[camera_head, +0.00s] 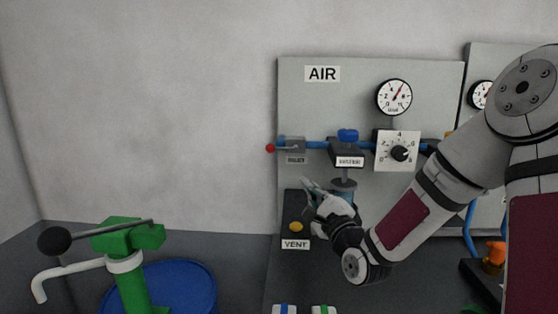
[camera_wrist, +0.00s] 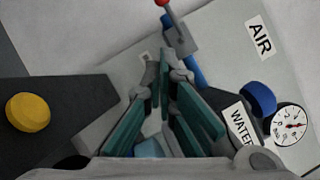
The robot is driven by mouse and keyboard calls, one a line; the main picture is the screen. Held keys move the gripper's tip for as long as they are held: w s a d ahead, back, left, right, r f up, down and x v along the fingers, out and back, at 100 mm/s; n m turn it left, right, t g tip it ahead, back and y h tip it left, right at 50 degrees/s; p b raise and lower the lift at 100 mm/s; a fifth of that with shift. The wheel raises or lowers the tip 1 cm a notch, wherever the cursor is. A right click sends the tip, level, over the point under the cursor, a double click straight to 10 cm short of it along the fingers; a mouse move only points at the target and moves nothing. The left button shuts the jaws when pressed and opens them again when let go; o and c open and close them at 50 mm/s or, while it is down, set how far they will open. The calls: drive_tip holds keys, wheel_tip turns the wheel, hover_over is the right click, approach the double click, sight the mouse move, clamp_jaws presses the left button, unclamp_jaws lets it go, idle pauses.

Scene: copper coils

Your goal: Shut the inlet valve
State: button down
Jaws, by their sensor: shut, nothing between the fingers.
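The inlet valve (camera_head: 294,145) is a small grey block at the left end of the blue air pipe, above a small blurred label. Its thin lever points left, roughly in line with the pipe, and ends in a red knob (camera_head: 270,148). In the wrist view the grey valve block (camera_wrist: 181,38) and red knob (camera_wrist: 163,3) are at the top, beyond the fingertips. My gripper (camera_head: 306,183) is just below the valve and its label, apart from the lever. In the wrist view my gripper (camera_wrist: 165,65) has its fingertips together with nothing held.
A blue-knobbed unit (camera_head: 347,146), a dial plate (camera_head: 398,151) and a gauge (camera_head: 394,97) are right of the valve. A yellow VENT button (camera_head: 296,227) is below. A green hand pump (camera_head: 128,260) stands at the lower left. The wall left of the panel is clear.

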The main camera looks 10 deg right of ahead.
drive_tip(key=shift+w, duration=0.15)
approach(282, 148)
drive_tip(key=w+d+f, duration=0.2)
drive_tip(key=w+f, duration=0.1)
drive_tip(key=w, duration=0.3)
drive_tip(key=shift+w+a+r, duration=0.45)
drive_tip(key=shift+a+r, duration=0.1)
drive_tip(key=shift+a, duration=0.25)
drive_tip(key=shift+w+a+r, duration=0.45)
drive_tip(key=shift+a+r, duration=0.15)
drive_tip(key=shift+a, duration=0.15)
drive_tip(key=shift+w+m+b, duration=0.1)
drive_tip(key=shift+m+b, duration=0.2)
drive_tip(key=shift+b, duration=0.1)
drive_tip(key=shift+a+r, duration=0.1)
